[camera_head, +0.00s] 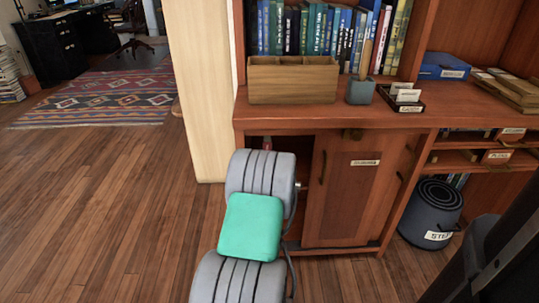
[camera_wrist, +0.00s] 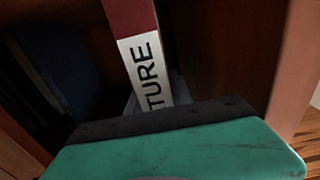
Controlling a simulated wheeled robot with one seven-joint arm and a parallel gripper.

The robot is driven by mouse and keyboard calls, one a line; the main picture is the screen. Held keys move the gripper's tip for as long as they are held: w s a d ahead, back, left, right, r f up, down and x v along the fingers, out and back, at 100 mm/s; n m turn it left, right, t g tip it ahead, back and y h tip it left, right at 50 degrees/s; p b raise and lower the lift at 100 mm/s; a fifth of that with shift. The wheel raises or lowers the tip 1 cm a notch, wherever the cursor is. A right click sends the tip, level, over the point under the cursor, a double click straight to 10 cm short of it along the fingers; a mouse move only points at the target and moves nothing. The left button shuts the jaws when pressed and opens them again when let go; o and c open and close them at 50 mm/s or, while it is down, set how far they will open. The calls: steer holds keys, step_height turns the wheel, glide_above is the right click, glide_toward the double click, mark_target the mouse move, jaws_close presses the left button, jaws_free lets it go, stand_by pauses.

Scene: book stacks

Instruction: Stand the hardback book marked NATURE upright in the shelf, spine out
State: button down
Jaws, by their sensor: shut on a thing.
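The NATURE book shows in the wrist view as a dark red spine (camera_wrist: 130,17) with a white label (camera_wrist: 147,70). Only the letters TURE are readable; the lower end is hidden behind my gripper (camera_wrist: 160,118). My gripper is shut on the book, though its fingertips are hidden. The spine faces my wrist camera and leans slightly in the picture. The book is inside a dark shelf compartment. In the head view my arm reaches into the open left side of the lower cabinet (camera_head: 345,190), and a small red bit (camera_head: 266,143) shows there, probably the book.
Dark blue books (camera_wrist: 62,70) stand left of the held book in the wrist view. A wooden panel (camera_wrist: 293,65) bounds the right. In the head view, a wooden box (camera_head: 293,80) and a small pot (camera_head: 360,90) sit on the counter above. A grey bin (camera_head: 432,212) stands at right.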

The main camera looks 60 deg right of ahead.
steer(key=shift+w+d+f+b, duration=0.45)
steer(key=shift+d+f, duration=0.1)
steer(key=shift+d, duration=0.3)
steer(key=shift+w+d+f+b, duration=0.4)
steer(key=shift+d+f+b, duration=0.1)
steer(key=shift+d, duration=0.35)
steer(key=shift+w+d+f+b, duration=0.45)
steer(key=shift+d+f, duration=0.1)
steer(key=shift+d, duration=0.3)
steer(key=shift+f, duration=0.2)
steer(key=c, duration=1.1)
jaws_free()
steer(key=shift+f, duration=0.1)
steer(key=shift+a, duration=0.1)
